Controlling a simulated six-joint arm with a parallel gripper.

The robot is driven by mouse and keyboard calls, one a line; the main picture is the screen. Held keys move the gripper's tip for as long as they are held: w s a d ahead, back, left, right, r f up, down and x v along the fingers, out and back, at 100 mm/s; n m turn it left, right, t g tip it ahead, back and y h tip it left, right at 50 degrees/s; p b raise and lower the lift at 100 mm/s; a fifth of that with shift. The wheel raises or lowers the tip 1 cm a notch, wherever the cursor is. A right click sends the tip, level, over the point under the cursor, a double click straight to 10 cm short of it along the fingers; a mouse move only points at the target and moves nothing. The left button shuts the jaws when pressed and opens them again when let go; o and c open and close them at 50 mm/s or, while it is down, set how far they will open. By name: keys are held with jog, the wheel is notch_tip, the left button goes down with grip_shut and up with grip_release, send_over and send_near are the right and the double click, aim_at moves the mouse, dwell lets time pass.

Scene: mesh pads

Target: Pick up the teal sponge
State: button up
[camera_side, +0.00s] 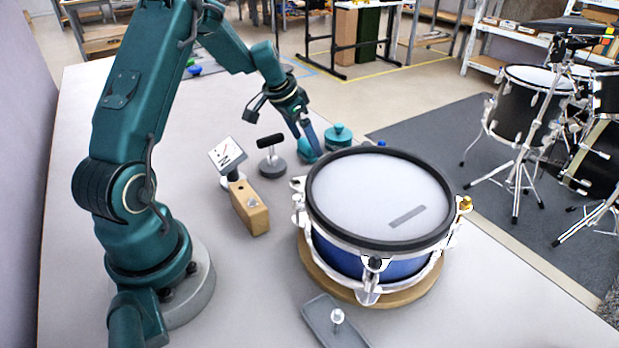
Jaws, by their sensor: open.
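My gripper (308,146) points down at the far side of the table, behind the drum, with its fingers open. A small teal piece (306,156) shows at the fingertips, low near the table and partly hidden by the fingers. It may be the teal sponge, but it is too small to be sure. I cannot tell whether the fingers touch it or straddle it. Just right of the fingers stands a round teal thing with a knob on top (338,137), its lower part hidden by the drum.
A blue drum with a white head (350,195) stands on a wooden disc, close in front of my gripper. Left of it are a black-topped stand (271,160), a wooden block (249,206) and a tilted white dial (227,154). A grey tray (325,325) lies nearest.

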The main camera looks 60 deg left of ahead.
aim_at(307, 142)
jog(key=shift+x, duration=0.85)
jog(key=c, duration=1.3)
notch_tip(307, 142, up, 10)
jog(key=shift+r, duration=0.1)
